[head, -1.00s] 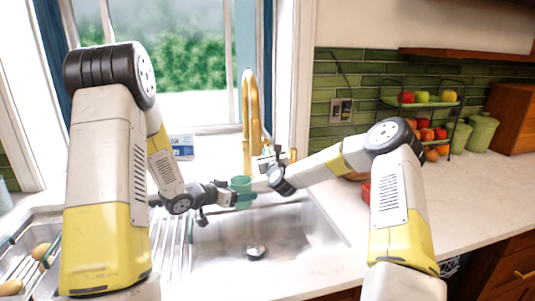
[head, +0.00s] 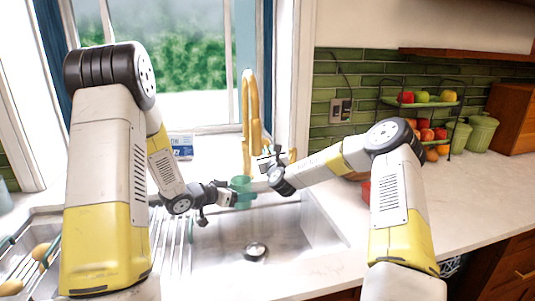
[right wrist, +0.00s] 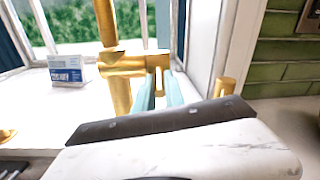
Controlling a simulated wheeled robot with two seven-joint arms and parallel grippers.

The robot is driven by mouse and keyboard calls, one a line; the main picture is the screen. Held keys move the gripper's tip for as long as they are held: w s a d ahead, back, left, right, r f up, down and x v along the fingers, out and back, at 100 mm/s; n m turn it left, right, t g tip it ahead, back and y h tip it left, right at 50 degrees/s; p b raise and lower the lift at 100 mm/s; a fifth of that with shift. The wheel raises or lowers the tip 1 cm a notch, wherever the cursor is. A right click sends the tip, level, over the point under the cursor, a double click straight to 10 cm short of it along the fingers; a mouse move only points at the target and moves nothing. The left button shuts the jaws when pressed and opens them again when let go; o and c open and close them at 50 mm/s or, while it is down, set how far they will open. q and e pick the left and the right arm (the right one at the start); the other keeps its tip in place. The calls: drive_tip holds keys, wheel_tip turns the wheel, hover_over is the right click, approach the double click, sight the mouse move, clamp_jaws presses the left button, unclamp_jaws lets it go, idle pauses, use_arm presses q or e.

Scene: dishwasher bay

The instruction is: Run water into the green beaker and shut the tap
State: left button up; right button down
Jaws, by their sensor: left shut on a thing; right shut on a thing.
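The green beaker (head: 240,186) is upright over the back of the sink, below the gold tap (head: 250,110). My left gripper (head: 234,197) is shut on the beaker, at its side. My right gripper (head: 268,160) is at the tap's base, to the right of the beaker. In the right wrist view its teal fingers (right wrist: 158,96) are shut on the gold tap handle (right wrist: 157,62), beside the tap's post (right wrist: 106,25). The inside of the beaker is hidden, and I cannot make out a water stream.
The steel sink (head: 290,225) is empty around its drain (head: 255,251). A drying rack (head: 25,265) stands at the left. A blue-and-white box (head: 181,147) is on the sill. A fruit stand (head: 420,103) and green canisters (head: 482,133) stand at the right; the front right counter is clear.

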drive_tip(key=shift+r, duration=0.1)
drive_tip(key=shift+d+r+g, duration=0.1)
drive_tip(key=shift+r+g, duration=0.3)
drive_tip(key=shift+g, duration=0.1)
drive_tip(key=shift+r+g+h, duration=0.25)
drive_tip(key=shift+r+g, duration=0.15)
drive_tip(key=shift+g, duration=0.55)
drive_tip(key=shift+r+g+h, duration=0.25)
drive_tip(key=shift+r+g, duration=0.1)
drive_tip(key=shift+g, duration=0.6)
drive_tip(key=c, duration=1.4)
unclamp_jaws()
wheel_tip(320, 180, up, 10)
